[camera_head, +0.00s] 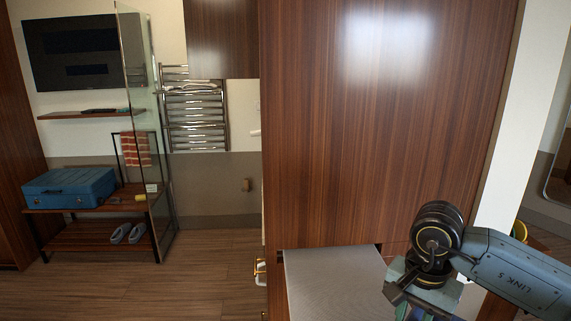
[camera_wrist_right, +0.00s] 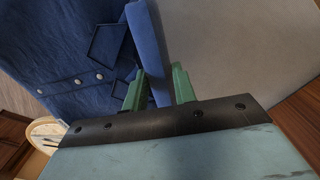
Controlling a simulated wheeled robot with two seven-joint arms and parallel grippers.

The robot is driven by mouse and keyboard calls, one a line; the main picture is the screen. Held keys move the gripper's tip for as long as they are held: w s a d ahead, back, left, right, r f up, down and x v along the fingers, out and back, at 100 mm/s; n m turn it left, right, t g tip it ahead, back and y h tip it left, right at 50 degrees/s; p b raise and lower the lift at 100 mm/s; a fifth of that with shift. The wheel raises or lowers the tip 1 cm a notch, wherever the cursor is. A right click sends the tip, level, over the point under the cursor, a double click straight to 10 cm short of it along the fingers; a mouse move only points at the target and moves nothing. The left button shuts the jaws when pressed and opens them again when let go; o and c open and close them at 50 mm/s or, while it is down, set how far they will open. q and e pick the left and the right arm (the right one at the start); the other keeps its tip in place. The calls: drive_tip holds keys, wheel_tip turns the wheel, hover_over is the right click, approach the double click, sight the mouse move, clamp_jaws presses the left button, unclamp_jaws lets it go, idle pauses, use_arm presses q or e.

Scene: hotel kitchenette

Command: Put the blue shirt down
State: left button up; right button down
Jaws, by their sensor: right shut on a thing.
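The blue shirt (camera_wrist_right: 75,50) fills the upper left of the right wrist view. It is dark blue, with a row of pale buttons and a pocket. My right gripper (camera_wrist_right: 158,84) has its green fingers closed on a folded blue edge of the shirt. The cloth hangs beside a flat grey surface (camera_wrist_right: 235,50); I cannot tell whether they touch. In the head view my right arm comes in at the lower right, and its fingers and the shirt cannot be made out. My left gripper is not in view.
The grey surface also shows in the head view (camera_head: 335,285), below a tall wooden panel (camera_head: 380,130). A blue suitcase (camera_head: 70,188) lies on a wooden bench at the left, with slippers (camera_head: 128,233) below. A glass panel and towel rack (camera_head: 195,115) stand behind. Floor at left is clear.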

drive_tip(key=n, duration=0.2)
drive_tip(key=a+n, duration=0.1)
drive_tip(key=n, duration=0.1)
drive_tip(key=shift+s+f, duration=0.3)
drive_tip(key=shift+s, duration=0.05)
drive_tip(key=n, duration=0.3)
drive_tip(key=a+n, duration=0.1)
drive_tip(key=shift+s+f+n+b, duration=0.2)
drive_tip(key=shift+s+n+b, duration=0.1)
drive_tip(key=shift+n+b, duration=0.1)
